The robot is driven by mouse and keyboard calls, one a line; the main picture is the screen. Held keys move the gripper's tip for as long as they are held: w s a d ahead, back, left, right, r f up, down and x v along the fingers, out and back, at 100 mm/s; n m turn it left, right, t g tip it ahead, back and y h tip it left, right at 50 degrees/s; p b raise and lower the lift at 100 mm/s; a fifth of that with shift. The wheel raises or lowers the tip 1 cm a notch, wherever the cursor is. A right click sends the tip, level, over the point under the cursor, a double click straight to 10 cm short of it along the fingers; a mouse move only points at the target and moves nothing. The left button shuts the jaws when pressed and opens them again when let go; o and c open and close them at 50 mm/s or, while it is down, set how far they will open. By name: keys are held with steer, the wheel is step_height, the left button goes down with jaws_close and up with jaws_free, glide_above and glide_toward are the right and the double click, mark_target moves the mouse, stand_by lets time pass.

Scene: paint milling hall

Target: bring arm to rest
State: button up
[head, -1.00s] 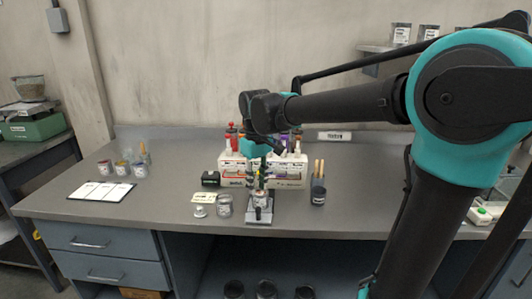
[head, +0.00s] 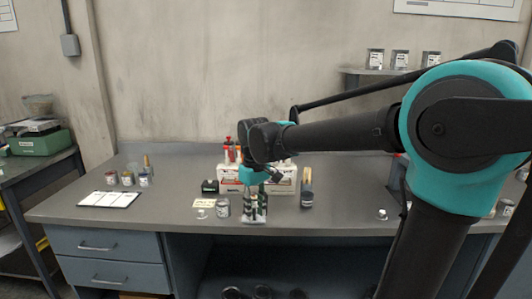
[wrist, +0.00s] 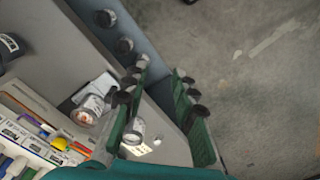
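My gripper (head: 255,205) hangs downward over the front part of the grey workbench (head: 160,215) in the head view. In the wrist view its two green fingers stand apart with nothing between them, so my gripper (wrist: 162,80) is open. A small stand (head: 254,222) shows just behind or below the fingers in the head view, partly hidden by them. A glass jar (head: 222,208) stands to its left. In the wrist view a jar with reddish contents (wrist: 88,110) lies left of the fingers, apart from them.
A white rack with bottles (head: 284,180) stands behind my gripper. A dark brush cup (head: 306,200) is to its right. A clipboard (head: 108,199) and small paint cups (head: 128,178) are at left. The wrist view shows bare floor (wrist: 260,90) beyond the bench edge.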

steer(key=s+d+f+m+t, duration=0.2)
steer(key=s+d+f+m, duration=0.2)
steer(key=d+f, duration=0.5)
steer(key=s+d+f+m+t, duration=0.2)
steer(key=s+d+f+m, duration=0.2)
steer(key=d, duration=0.9)
steer(key=s+f, duration=0.3)
steer(key=f, duration=0.2)
steer(key=shift+s+d, duration=0.2)
steer(key=shift+s, duration=0.05)
